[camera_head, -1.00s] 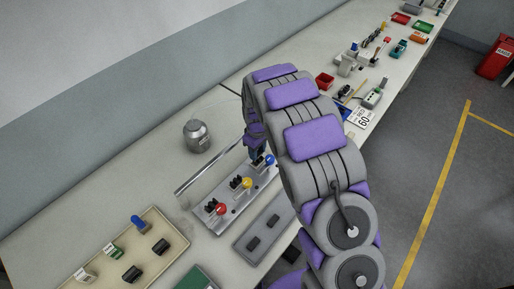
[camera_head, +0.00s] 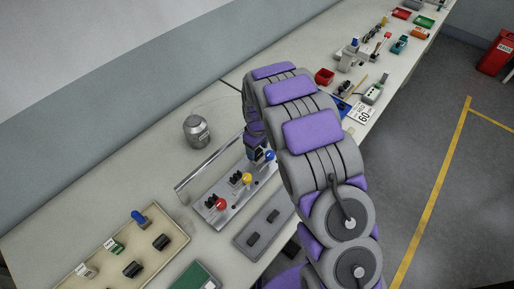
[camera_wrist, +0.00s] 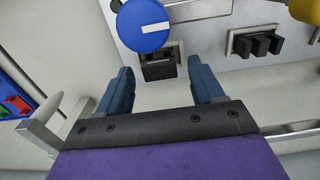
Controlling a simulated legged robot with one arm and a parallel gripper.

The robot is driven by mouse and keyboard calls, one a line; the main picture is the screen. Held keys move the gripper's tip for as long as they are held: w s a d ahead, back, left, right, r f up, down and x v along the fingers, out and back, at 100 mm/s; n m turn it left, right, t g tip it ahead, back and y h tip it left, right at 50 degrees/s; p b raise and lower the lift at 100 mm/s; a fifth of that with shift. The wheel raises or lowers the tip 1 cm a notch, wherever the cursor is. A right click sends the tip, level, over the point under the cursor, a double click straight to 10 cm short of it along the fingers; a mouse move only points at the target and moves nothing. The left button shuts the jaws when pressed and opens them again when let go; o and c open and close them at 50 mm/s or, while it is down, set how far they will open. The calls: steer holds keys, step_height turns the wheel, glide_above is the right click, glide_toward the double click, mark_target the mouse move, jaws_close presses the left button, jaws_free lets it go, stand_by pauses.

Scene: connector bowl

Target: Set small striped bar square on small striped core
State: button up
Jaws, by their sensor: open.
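My gripper (camera_wrist: 160,72) is open, with its two blue fingers apart. A black block-shaped part (camera_wrist: 159,70) on the pale panel lies between and just beyond the fingertips; I cannot tell if they touch it. In the head view my gripper (camera_head: 258,152) is over the panel's far end, partly hidden by my arm. A blue round knob (camera_wrist: 144,25) with a white stripe stands beside that black part; it also shows in the head view (camera_head: 269,155). I cannot tell for sure which parts are the striped bar and striped core.
The metal panel (camera_head: 228,200) also carries a yellow knob (camera_head: 245,179), a red knob (camera_head: 221,204) and black parts. A grey plate (camera_head: 266,222) lies beside it. A beige tray (camera_head: 176,225) holds several small parts. A metal pot (camera_head: 196,131) stands behind.

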step_height(320, 180, up, 17)
steer(key=p, duration=0.2)
steer(key=s+d+r+m, duration=0.3)
steer(key=s+d+r, duration=0.3)
steer(key=s, duration=0.1)
steer(key=s+d+m, duration=0.2)
steer(key=s+d, duration=0.1)
steer(key=s, duration=0.8)
steer(key=s+d+r+m+g, duration=0.1)
steer(key=s+d+m, duration=0.2)
steer(key=s, duration=0.8)
steer(key=s+d+r+m, duration=0.1)
steer(key=s+d, duration=0.3)
steer(key=s, duration=0.7)
steer(key=shift+d+r+m+g+b, duration=0.25)
steer(key=shift+m+g+b, duration=0.15)
steer(key=shift+m, duration=0.3)
